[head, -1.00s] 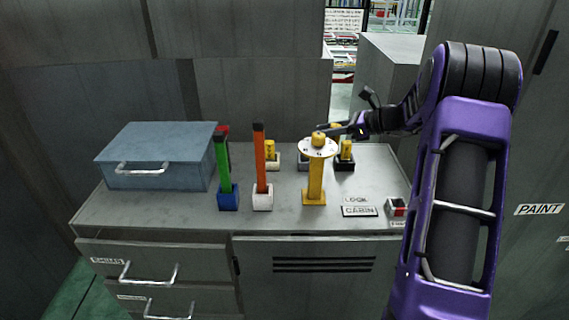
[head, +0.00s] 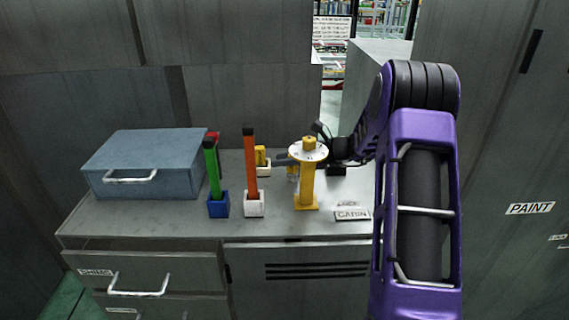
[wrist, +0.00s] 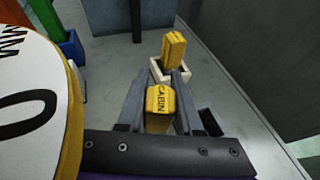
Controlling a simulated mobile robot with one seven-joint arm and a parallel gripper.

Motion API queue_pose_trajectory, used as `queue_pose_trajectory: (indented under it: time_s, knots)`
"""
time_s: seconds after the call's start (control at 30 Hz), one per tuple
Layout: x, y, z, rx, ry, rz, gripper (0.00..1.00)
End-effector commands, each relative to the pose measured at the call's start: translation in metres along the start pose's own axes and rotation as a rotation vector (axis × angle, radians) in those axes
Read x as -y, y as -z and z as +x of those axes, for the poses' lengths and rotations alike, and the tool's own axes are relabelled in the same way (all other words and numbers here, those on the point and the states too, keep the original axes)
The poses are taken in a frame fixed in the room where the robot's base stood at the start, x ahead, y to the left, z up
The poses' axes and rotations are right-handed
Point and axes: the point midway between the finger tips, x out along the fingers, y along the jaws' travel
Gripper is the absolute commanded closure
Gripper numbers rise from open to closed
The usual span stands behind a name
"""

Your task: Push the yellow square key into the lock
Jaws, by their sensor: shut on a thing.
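My gripper (wrist: 160,88) is shut on a yellow key (wrist: 160,100) marked CABIN, seen between the two fingers in the wrist view. In the head view my gripper (head: 287,160) is behind the yellow pedestal, which hides part of it and the key. I cannot tell whether the key's lower end sits in a holder. Another yellow key (wrist: 173,48) stands in a white holder (wrist: 157,70) beyond the fingertips; it also shows in the head view (head: 260,156). The LOCK and CABIN labels (head: 351,215) lie on the worktop. The lock is hidden behind my arm.
The yellow pedestal (head: 307,185) with a white dial top stands close beside my gripper. Green (head: 213,170) and orange (head: 250,165) bars stand upright in blue and white holders. A blue-grey box (head: 150,165) is at the left.

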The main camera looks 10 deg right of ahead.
Motion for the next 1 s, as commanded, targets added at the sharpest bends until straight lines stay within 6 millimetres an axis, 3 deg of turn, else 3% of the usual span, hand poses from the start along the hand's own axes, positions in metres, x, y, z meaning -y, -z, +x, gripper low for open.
queue_pose_trajectory:
  time_s: [0.03,0.43,0.47,0.6,1.0]
  knots:
    - [0.0012,0.0107,0.0013,-0.002,0.002,0.005,1.0]
    - [0.0016,0.0161,0.0031,-0.001,0.002,0.004,1.0]
    - [0.0016,0.0154,0.0028,-0.001,0.002,0.003,0.62]
    - [0.0015,0.0151,0.0026,-0.001,0.002,0.003,0.37]
    - [0.002,0.0109,-0.0027,-0.001,0.004,0.003,0.36]
